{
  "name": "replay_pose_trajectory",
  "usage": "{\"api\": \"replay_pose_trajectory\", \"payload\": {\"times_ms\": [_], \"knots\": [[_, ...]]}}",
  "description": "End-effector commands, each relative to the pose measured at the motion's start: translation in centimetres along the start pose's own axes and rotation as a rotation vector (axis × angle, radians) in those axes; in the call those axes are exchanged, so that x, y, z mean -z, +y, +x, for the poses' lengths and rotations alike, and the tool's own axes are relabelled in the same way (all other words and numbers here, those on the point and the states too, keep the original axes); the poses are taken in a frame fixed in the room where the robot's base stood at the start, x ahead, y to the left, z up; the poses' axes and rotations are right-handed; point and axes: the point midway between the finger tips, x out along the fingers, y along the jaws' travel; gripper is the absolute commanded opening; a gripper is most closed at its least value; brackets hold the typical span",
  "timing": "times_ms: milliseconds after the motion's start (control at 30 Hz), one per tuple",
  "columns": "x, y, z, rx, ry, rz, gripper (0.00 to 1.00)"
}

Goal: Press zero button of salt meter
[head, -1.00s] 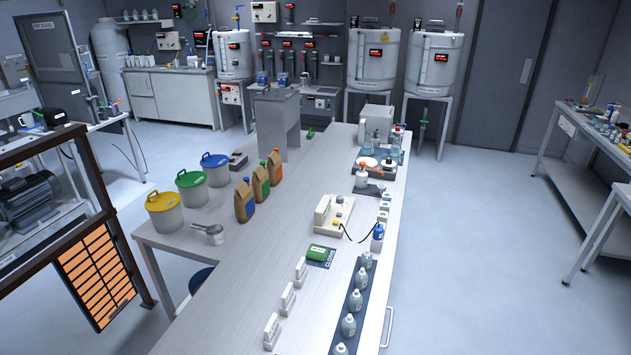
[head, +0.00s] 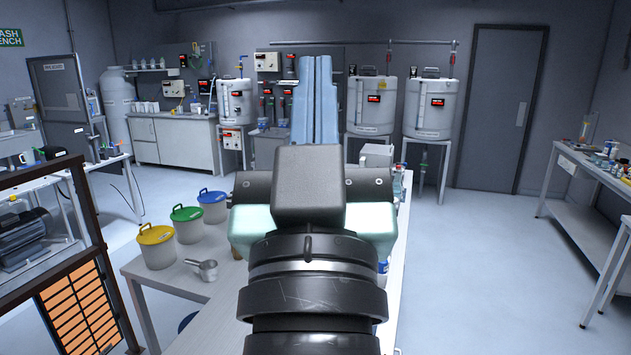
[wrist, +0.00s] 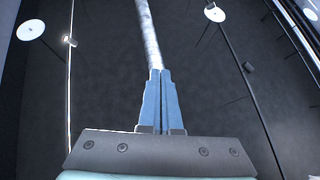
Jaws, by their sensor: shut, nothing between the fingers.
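My gripper (head: 316,65) fills the middle of the head view, raised in front of the camera. Its two blue fingers point up and lie together with nothing between them. In the wrist view the closed fingers (wrist: 160,75) point toward a dark ceiling with a pale pipe and lamps. I cannot make out the salt meter or its zero button in either current view. My gripper and wrist cover most of the table top (head: 222,310), where a beige instrument with a yellow spot showed a second ago.
Yellow (head: 157,248), green (head: 187,225) and blue (head: 212,207) lidded tubs and a metal scoop (head: 203,269) stand on the left side of the table. A caged motor unit (head: 30,238) is at far left. The floor (head: 470,270) right of the table is clear.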

Motion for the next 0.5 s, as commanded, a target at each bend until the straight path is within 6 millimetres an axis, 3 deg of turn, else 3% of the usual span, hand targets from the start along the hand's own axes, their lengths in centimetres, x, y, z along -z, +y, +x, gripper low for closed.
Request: {"api": "replay_pose_trajectory", "payload": {"times_ms": [33, 100, 200, 500], "knots": [[2.1, 0.2, -0.8, 0.0, 0.059, 0.017, 0.0], [4.2, 0.3, -1.3, 0.001, 0.112, 0.037, 0.0], [5.8, 0.4, -1.8, 0.002, 0.15, 0.05, 0.0], [6.2, 0.4, -1.8, 0.003, 0.157, 0.053, 0.0]]}}
